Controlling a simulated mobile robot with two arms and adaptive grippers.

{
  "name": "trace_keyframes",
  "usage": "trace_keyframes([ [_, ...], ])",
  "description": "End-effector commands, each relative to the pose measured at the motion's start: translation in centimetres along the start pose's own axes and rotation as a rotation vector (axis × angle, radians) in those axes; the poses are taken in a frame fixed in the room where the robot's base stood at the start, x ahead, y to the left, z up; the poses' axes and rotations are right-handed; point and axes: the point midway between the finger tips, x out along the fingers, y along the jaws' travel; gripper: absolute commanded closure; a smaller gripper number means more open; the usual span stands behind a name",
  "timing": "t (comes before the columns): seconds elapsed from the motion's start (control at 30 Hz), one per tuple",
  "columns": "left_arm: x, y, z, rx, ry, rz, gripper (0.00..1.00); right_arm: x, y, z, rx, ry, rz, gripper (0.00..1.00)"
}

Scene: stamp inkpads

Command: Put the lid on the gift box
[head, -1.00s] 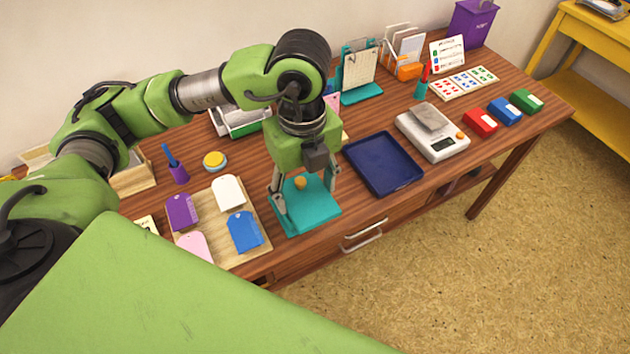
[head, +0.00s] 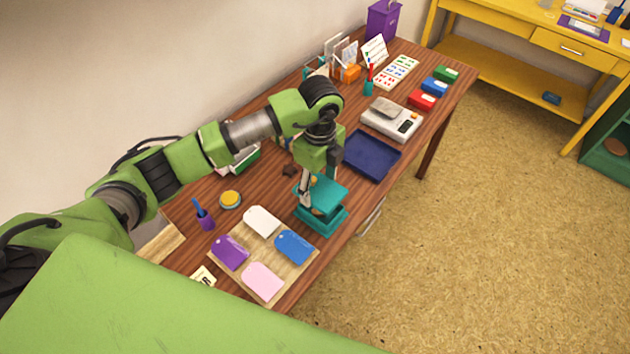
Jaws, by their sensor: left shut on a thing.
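A teal lid (head: 328,193) with a small orange knob hangs from my left gripper (head: 309,188), which is shut on it. Below it is the teal gift box (head: 321,222), near the table's front edge. A brownish patch shows between the two teal parts, and the lid looks apart from the box, over its back part. The lid hides much of the box's top, so I cannot tell exactly how they line up. My right gripper is not in view.
The wooden board (head: 262,283) with several coloured tags lies at the left front. A navy tray (head: 372,155) is close on the right, with a scale (head: 392,120) beyond it. A yellow-topped round tin (head: 230,199) and a purple pen cup (head: 206,222) stand at the left.

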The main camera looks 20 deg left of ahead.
Motion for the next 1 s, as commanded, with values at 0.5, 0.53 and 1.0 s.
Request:
trace_keyframes([
  [0.5,3.1,0.0,-0.1,0.000,0.001,0.000,0.57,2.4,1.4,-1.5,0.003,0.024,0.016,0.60],
  [0.53,3.4,0.0,-0.1,0.000,0.001,0.000,0.57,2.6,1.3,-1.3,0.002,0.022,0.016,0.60],
  [1.0,5.8,0.0,0.0,0.001,0.001,0.000,0.57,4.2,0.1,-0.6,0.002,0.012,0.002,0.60],
])
